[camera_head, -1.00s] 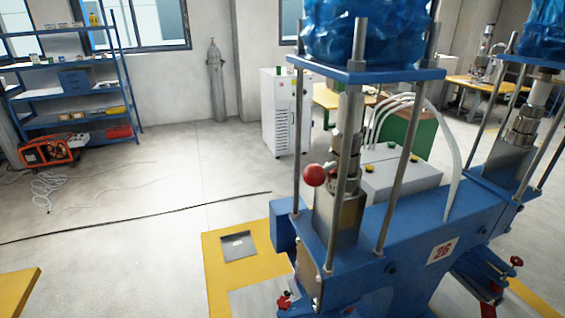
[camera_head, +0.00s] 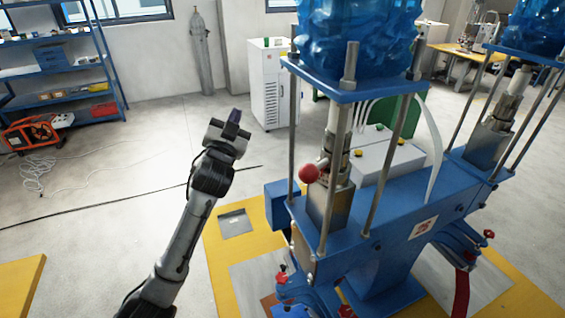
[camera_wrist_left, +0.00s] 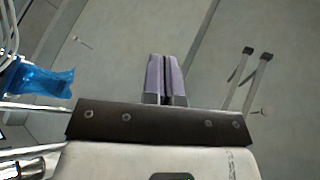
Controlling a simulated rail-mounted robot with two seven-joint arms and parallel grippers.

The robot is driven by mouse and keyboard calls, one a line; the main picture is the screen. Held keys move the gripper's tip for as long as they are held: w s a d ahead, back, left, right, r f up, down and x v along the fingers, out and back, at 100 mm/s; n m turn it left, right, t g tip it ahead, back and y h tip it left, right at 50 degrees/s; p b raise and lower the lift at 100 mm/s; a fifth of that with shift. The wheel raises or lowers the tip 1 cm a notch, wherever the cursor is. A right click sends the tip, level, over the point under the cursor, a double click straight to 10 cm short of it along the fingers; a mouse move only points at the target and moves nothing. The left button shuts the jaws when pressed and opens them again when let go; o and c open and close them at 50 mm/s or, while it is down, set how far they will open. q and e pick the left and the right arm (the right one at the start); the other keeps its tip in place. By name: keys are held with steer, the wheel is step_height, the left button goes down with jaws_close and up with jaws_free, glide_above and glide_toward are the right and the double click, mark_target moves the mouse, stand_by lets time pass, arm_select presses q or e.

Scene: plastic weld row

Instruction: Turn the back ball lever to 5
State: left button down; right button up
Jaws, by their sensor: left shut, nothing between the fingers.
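The ball lever with a red ball (camera_head: 309,173) sits on the metal shaft of the blue machine (camera_head: 380,225), between its upright rods. My left gripper (camera_head: 233,118) is raised to the left of the red ball, apart from it, with its fingers pointing up. In the left wrist view its two purple-grey fingers (camera_wrist_left: 165,78) are together with nothing between them. The ball lever does not show in the left wrist view. No number scale can be read by the lever. My right gripper is not in view.
Blue plastic-wrapped tops (camera_head: 358,35) stand above the machine's plate. Steel rods surround the lever's shaft. A grey controller box (camera_head: 385,160) is behind the machine. A blue shelf (camera_head: 60,65) and a white cabinet (camera_head: 268,85) stand farther back. The floor left of the machine is open.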

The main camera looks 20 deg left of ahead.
arm_select(q)
steer(key=s+d+r+m+g+h+p, duration=0.1)
steer(key=d+r+m+g+h, duration=0.15)
steer(key=m+h, duration=0.95)
steer(key=d+r+m+g+h, duration=0.2)
steer(key=d+m+g+h, duration=0.1)
steer(key=m+h, duration=0.95)
steer(key=s+f+m+g+p, duration=0.1)
steer(key=s+f+m+g, duration=0.35)
steer(key=g, duration=0.55)
steer(key=s+f+m+g, duration=0.3)
steer(key=f+m+g, duration=0.25)
steer(key=g, duration=0.45)
steer(key=p, duration=0.6)
glide_toward(326, 161)
steer(key=s+d, duration=0.3)
steer(key=s, duration=0.2)
steer(key=shift+d+r+h, duration=0.15)
steer(key=shift+d+h, duration=0.1)
steer(key=shift+d, duration=0.05)
steer(key=shift+s+b, duration=0.1)
steer(key=shift+b, duration=0.2)
